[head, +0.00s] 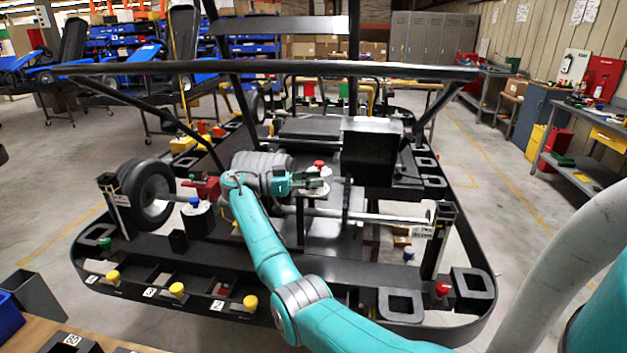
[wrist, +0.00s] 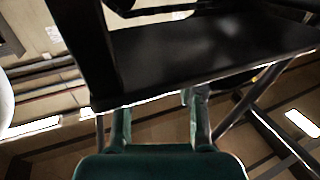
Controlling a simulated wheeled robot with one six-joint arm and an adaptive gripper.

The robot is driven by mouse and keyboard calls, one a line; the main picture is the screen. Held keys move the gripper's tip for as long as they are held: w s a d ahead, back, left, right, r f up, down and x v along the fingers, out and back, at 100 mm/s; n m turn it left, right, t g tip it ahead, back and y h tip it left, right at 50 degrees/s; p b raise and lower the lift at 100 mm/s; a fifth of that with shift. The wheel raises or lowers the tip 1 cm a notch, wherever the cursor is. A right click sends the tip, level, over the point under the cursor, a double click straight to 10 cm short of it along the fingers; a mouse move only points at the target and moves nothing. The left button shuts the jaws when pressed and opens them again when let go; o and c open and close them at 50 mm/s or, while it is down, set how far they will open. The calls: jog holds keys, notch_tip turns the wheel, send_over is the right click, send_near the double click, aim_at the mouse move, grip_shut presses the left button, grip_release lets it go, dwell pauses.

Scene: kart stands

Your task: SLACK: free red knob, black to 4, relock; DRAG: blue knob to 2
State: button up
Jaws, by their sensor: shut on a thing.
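A red knob (head: 319,164) stands upright at a white, disc-like part (head: 318,188) in the middle of the kart frame. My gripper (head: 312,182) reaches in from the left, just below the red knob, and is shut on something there. The held thing is hidden by the fingers, so I cannot tell whether it is the black knob. In the wrist view the two fingers (wrist: 160,122) stand apart below a dark panel, and no knob shows clearly. The dial numbers are too small to read.
A black wheel (head: 147,192) stands left of the blue knob. Yellow knobs (head: 177,288) line the front rail beside number plates; another red knob (head: 443,289) is at front right. The aisle floor is clear.

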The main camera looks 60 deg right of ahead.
jog(key=shift+f+m+g+y, duration=0.1)
jog(key=shift+m+g+y, duration=0.3)
jog(key=o, duration=1.1)
notch_tip(320, 180, up, 10)
jog(key=shift+r, duration=0.1)
